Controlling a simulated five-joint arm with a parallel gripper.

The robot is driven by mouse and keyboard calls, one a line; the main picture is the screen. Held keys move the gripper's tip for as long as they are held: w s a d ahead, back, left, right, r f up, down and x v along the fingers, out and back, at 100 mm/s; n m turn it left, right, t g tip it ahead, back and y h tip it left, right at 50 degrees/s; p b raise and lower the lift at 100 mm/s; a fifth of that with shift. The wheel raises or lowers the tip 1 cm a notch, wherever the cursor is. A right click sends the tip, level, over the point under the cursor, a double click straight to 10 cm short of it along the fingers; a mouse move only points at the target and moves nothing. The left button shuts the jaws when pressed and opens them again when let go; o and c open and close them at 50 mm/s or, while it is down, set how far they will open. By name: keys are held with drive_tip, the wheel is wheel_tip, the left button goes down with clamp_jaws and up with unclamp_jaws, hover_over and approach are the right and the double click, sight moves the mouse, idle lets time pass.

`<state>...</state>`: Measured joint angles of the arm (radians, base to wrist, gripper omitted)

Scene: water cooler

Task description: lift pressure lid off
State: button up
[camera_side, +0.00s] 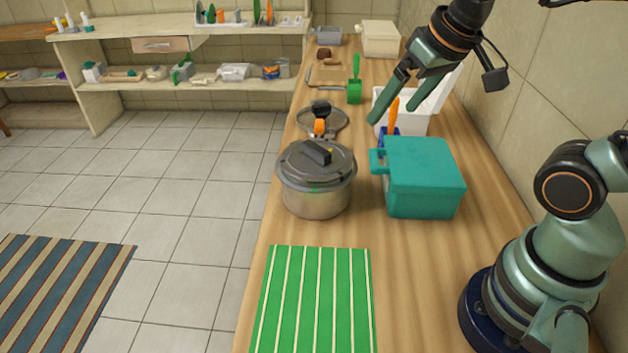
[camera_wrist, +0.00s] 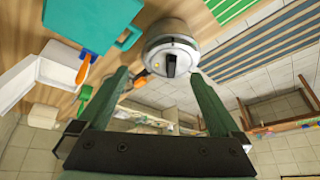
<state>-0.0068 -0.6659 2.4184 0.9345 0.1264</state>
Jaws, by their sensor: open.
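The pressure cooker (camera_side: 316,198) stands upright on the wooden counter, left of the teal box. Its grey metal lid (camera_side: 296,158) sits on top, with a black handle (camera_side: 317,151) across the middle. In the wrist view the lid (camera_wrist: 182,52) shows at top centre with its dark handle (camera_wrist: 171,66). My gripper (camera_side: 393,115) is open and empty, raised over the counter behind the teal box, apart from the cooker and to its right. In the wrist view my gripper (camera_wrist: 160,78) has its two green fingers spread wide, with the cooker beyond their tips.
The teal box (camera_side: 424,180) stands right of the cooker. A white bin (camera_side: 413,123) and an orange-handled tool (camera_side: 393,112) are behind it. A round lid-like item (camera_side: 333,118) lies behind the cooker. A green striped mat (camera_side: 312,300) lies in front. The wall bounds the right side.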

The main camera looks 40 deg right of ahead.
drive_tip(key=w+a+r+m+g, duration=0.2)
drive_tip(key=w+m+g, duration=0.1)
drive_tip(key=w+m, duration=0.6)
drive_tip(key=m+g, duration=0.2)
drive_tip(key=m, duration=0.6)
hover_over(316, 147)
drive_tip(key=f, duration=1)
drive_tip(key=shift+s+a+f, duration=0.15)
drive_tip(key=shift+a+f, duration=0.15)
drive_tip(key=shift+f, duration=0.1)
drive_tip(key=shift+d+f, duration=0.15)
drive_tip(key=shift+f, duration=1.15)
drive_tip(key=shift+d+f, duration=0.15)
drive_tip(key=shift+f, duration=1.15)
drive_tip(key=shift+r, duration=0.1)
drive_tip(key=c, duration=1.2)
